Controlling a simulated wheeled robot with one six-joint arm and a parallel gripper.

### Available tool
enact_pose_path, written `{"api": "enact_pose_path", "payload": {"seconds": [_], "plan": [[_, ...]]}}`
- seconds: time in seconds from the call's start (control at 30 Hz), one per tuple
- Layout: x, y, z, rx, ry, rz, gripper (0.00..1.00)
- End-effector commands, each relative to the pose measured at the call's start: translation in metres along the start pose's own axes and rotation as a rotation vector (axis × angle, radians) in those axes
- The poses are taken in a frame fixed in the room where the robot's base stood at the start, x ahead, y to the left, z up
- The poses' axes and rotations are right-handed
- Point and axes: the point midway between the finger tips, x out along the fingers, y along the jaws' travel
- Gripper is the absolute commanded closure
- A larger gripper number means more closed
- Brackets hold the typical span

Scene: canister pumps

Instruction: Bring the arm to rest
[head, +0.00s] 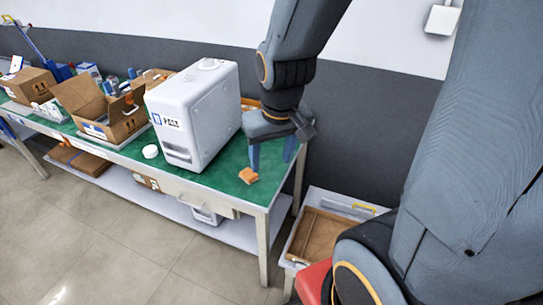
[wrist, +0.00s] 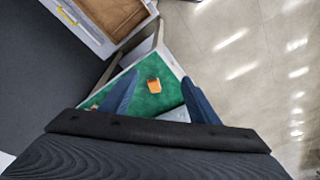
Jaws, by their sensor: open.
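My gripper (head: 270,158) hangs pointing down over the right end of the green-topped table (head: 225,178). Its two blue fingers are apart, with nothing between them. In the wrist view my gripper (wrist: 158,95) also shows spread fingers. A small orange piece (head: 248,175) lies on the green top just below the fingertips. It shows beyond the fingers in the wrist view (wrist: 154,85), apart from them.
A large white canister (head: 205,110) stands close left of my gripper, with a white round cap (head: 150,151) beside it. Open cardboard boxes (head: 103,110) stand farther left. A white crate (head: 313,240) with brown contents sits right of the table. Floor in front is clear.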

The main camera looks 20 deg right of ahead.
Motion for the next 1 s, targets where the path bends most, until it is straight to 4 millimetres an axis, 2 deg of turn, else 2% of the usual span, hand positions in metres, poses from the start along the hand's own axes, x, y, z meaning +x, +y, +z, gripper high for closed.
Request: {"api": "enact_pose_path", "payload": {"seconds": [0.17,0.27,0.7,0.8,1.0], "plan": [[0.003,0.0,0.0,0.001,-0.001,0.001,0.44],[0.012,0.0,0.001,0.001,-0.008,0.001,0.44],[0.101,0.0,0.019,0.002,-0.093,-0.001,0.44],[0.107,0.0,0.021,0.002,-0.103,-0.001,0.44],[0.105,0.0,0.021,0.002,-0.105,-0.001,0.44]]}}
